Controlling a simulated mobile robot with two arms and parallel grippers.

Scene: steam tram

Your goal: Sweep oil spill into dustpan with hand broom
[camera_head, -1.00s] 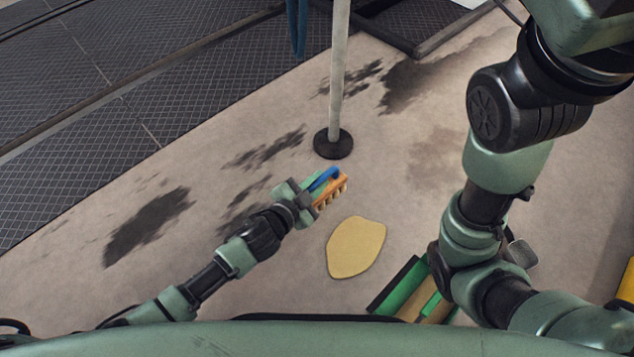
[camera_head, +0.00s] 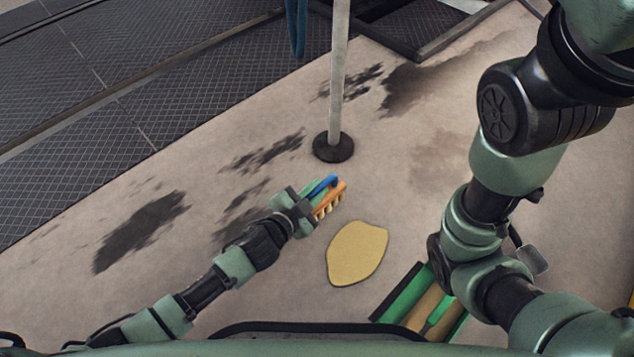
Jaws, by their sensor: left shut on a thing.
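The oil spill (camera_head: 357,253) is a flat yellow patch on the floor, right of centre and low in the head view. My left gripper (camera_head: 305,205) is shut on the hand broom (camera_head: 331,199), which has an orange block, pale bristles and a blue handle. The broom is just up and left of the spill, apart from it in the picture. The dustpan (camera_head: 402,292), green and tan, lies below and right of the spill, partly covered by my right arm. My right gripper cannot be made out behind that arm's links.
A pale pole (camera_head: 338,75) with a round black base (camera_head: 333,147) stands just beyond the broom. Dark stains (camera_head: 140,230) mark the floor to the left. Dark grid flooring (camera_head: 90,110) lies at the upper left. Bare floor surrounds the spill.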

